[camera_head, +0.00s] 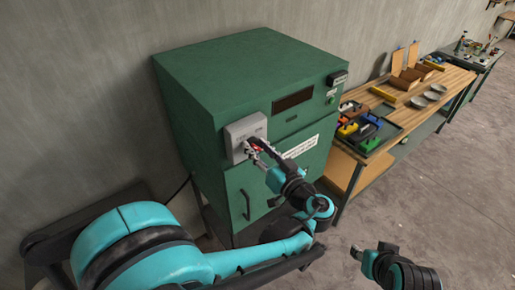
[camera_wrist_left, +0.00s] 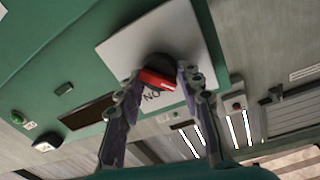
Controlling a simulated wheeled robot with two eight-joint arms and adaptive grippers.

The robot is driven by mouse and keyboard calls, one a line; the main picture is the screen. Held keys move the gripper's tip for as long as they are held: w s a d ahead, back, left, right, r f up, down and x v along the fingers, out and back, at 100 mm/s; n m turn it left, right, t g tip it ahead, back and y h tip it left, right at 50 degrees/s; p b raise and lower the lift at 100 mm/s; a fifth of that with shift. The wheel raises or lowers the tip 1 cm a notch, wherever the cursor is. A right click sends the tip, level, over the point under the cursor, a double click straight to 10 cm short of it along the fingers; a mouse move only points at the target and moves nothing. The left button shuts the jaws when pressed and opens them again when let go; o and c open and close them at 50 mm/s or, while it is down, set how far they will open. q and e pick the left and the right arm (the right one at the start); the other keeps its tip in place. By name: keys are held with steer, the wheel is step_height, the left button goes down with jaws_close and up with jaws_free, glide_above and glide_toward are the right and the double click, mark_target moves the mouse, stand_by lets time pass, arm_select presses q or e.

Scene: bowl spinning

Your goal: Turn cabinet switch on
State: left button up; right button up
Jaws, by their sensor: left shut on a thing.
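The green cabinet (camera_head: 240,75) stands against the wall, with a light grey switch box (camera_head: 238,132) on its front. In the left wrist view the switch (camera_wrist_left: 157,78) is a dark round knob with a red handle on a pale plate (camera_wrist_left: 120,52). The letters "ON" show upside down on the plate close beside the red handle. My left gripper (camera_head: 258,147) is at the switch box; in the left wrist view its two fingers (camera_wrist_left: 160,88) are shut on the switch, one on each side. My right gripper (camera_head: 372,250) is low at the right, away from the cabinet; its opening is unclear.
A wooden workbench (camera_head: 455,77) with trays, coloured items and bowls stands right of the cabinet. A cabinet door handle (camera_head: 245,205) is below the switch box. Open grey floor (camera_head: 450,190) lies in front of the bench.

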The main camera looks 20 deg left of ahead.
arm_select(q)
steer(key=m, duration=0.3)
steer(key=shift+m+b, duration=0.4)
steer(key=m, duration=0.4)
steer(key=shift+w+g+b, duration=0.1)
steer(key=shift+g+b, duration=0.2)
steer(key=shift+b, duration=0.1)
steer(key=m, duration=0.4)
steer(key=shift+d+m+b, duration=0.1)
steer(key=shift+m+b, duration=0.2)
steer(key=shift+b, duration=0.1)
steer(key=shift+w+m+g+b, duration=0.1)
steer(key=shift+m+g+b, duration=0.3)
steer(key=shift+m, duration=1.5)
steer(key=o, duration=1.1)
steer(key=shift+f, duration=0.1)
steer(key=shift+o, duration=0.2)
steer(key=f+v, duration=0.1)
steer(key=v, duration=1.1)
steer(key=shift+r, duration=0.45)
